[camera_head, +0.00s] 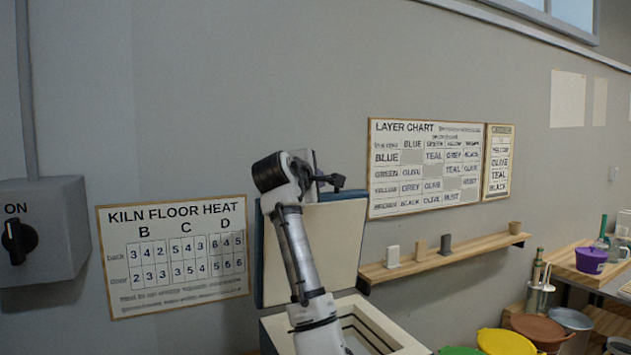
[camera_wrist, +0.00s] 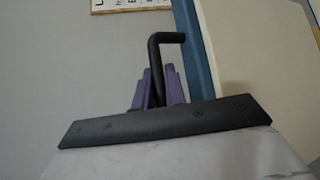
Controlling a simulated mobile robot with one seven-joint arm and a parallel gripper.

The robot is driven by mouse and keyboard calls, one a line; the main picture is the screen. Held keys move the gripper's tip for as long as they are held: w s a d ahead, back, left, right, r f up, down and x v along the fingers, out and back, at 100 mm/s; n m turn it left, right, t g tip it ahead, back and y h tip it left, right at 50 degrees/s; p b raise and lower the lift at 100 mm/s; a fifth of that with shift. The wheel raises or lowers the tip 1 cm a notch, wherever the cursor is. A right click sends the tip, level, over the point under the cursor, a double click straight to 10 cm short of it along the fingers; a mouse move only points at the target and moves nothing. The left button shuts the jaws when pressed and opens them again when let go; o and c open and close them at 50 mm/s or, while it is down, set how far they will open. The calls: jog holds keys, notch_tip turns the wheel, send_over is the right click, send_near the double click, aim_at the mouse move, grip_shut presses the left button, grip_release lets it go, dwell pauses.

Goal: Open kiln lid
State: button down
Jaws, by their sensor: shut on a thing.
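The kiln lid (camera_head: 335,245) stands raised, close to upright, at the back of the kiln (camera_head: 398,326). Its cream inner face and blue edge show in the head view, and the lid also fills the right side of the wrist view (camera_wrist: 262,60). The kiln's mouth is uncovered and its stepped inner wall shows. My gripper (camera_wrist: 158,90) has its purple fingers closed around a black bent lid handle (camera_wrist: 167,42) beside the blue edge. In the head view my arm covers part of the lid and kiln, and the fingers' grip is too small to make out.
A wooden wall shelf (camera_head: 450,257) with small blocks and a cup is right of the lid. Coloured buckets (camera_head: 507,342) stand at lower right. A switch box (camera_head: 45,230) and a heat chart (camera_head: 175,255) are on the left wall.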

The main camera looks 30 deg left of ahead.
dwell(0.3)
jog(key=c, duration=1.7)
grip_release()
jog(key=s+b, duration=0.2)
jog(key=s, duration=0.2)
jog(key=s+d+r+b, duration=0.1)
jog(key=s, duration=0.4)
jog(key=s+r+b, duration=0.1)
jog(key=s+b, duration=0.1)
jog(key=s, duration=0.2)
jog(key=shift+s+d+r+b, duration=0.15)
jog(key=shift+s+b, duration=0.1)
jog(key=shift+b, duration=0.05)
